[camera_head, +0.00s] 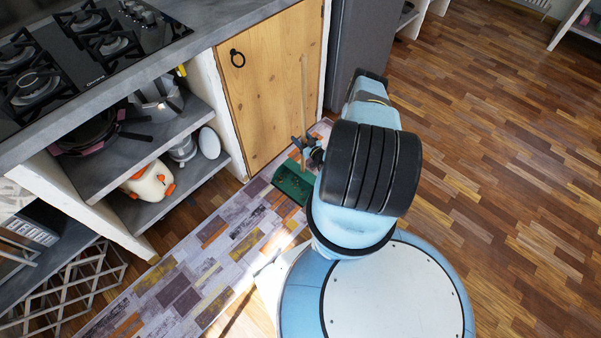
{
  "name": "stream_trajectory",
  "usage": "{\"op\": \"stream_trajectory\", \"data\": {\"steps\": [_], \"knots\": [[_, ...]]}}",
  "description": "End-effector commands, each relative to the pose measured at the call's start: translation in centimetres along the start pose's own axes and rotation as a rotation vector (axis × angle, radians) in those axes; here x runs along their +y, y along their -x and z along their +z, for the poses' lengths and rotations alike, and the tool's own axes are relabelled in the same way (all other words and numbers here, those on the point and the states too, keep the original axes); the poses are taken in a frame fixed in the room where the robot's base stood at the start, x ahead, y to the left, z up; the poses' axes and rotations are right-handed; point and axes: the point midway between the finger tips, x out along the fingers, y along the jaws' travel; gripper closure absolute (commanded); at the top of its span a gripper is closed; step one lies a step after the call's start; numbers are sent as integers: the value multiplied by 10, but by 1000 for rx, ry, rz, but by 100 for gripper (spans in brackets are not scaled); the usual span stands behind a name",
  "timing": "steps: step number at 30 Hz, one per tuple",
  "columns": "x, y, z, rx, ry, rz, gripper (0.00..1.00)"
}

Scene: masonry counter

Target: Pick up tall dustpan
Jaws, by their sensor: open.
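The tall dustpan has a green pan (291,184) low on the patterned floor runner, in front of the wooden cupboard door. Its long, thin, pale wooden handle (304,95) stands upright against the view of the door. My gripper (299,144) is open, with its dark fingers at the lower visible part of the handle, above the pan. I cannot tell whether the handle lies between the fingers or whether they touch it. My arm hides part of the pan's right side.
The cupboard door (270,85) with a black ring pull stands close behind the handle. Open shelves (205,175) with pots and a white-orange container are at left, under the gas hob (75,50). The wooden floor (500,180) at right is clear.

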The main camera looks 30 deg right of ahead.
Motion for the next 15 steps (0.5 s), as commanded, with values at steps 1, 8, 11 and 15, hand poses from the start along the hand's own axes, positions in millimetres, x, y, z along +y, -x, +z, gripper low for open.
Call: {"op": "stream_trajectory", "data": {"steps": [1,8,11,15], "knots": [[0,0,0,-1,0,0,45],[0,0,0,-1,0,-1,56],[0,0,0,-1,0,-1,65],[0,0,0,-1,0,-1,79]]}}
